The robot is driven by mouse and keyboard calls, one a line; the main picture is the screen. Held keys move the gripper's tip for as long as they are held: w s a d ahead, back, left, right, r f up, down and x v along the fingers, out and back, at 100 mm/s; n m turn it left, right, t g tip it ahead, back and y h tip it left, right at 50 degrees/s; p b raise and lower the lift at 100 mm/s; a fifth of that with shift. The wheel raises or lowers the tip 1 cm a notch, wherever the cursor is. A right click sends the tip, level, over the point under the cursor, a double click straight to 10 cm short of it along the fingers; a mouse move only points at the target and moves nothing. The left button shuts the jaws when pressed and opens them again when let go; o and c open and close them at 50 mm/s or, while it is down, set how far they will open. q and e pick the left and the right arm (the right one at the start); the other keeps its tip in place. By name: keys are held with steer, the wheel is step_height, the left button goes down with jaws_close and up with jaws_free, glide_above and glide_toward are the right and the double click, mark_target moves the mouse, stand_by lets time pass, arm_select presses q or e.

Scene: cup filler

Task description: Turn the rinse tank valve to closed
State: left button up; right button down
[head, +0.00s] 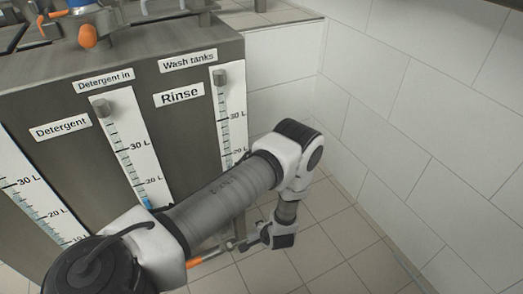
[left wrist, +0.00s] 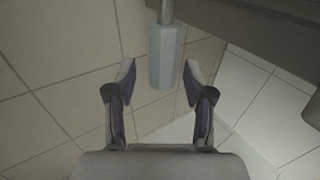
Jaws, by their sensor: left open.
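The rinse tank is marked by a "Rinse" label (head: 179,95) on the steel cabinet front in the head view. My left arm crosses in front of the cabinet. My left gripper (head: 238,244) is low beside the cabinet, small and partly merged with the parts around it. In the left wrist view my left gripper (left wrist: 160,85) is open and empty. A grey faceted handle (left wrist: 166,58) on a rod lies just ahead, between the lines of the fingers, not gripped. I cannot tell which valve it belongs to. An orange handle (head: 207,256) shows below my forearm. My right gripper is not in view.
Level gauges (head: 229,105) run down the steel cabinet (head: 180,130). An orange-handled valve (head: 88,36) stands on top at the left. A white tiled wall (head: 420,120) closes the right side. The tiled floor (head: 325,250) between wall and cabinet is clear.

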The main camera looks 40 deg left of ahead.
arm_select(q)
steer(key=v, duration=1.1)
steer(key=shift+r, duration=0.25)
steer(key=shift+d, duration=0.1)
steer(key=s+a+f+g+h, duration=0.1)
steer(key=s+g+h, duration=0.1)
steer(key=s, duration=0.8)
steer(key=s+d+r+n+h, duration=0.2)
steer(key=s+d+n+h, duration=0.2)
steer(key=s+d, duration=0.3)
step_height(320, 180, up, 34)
steer(key=a+n+p, duration=0.1)
steer(key=p, duration=3.3)
steer(key=shift+s+a+g+p, duration=0.15)
steer(key=shift+s+g+p, duration=0.2)
steer(key=shift+g, duration=0.05)
steer(key=shift+r, duration=0.1)
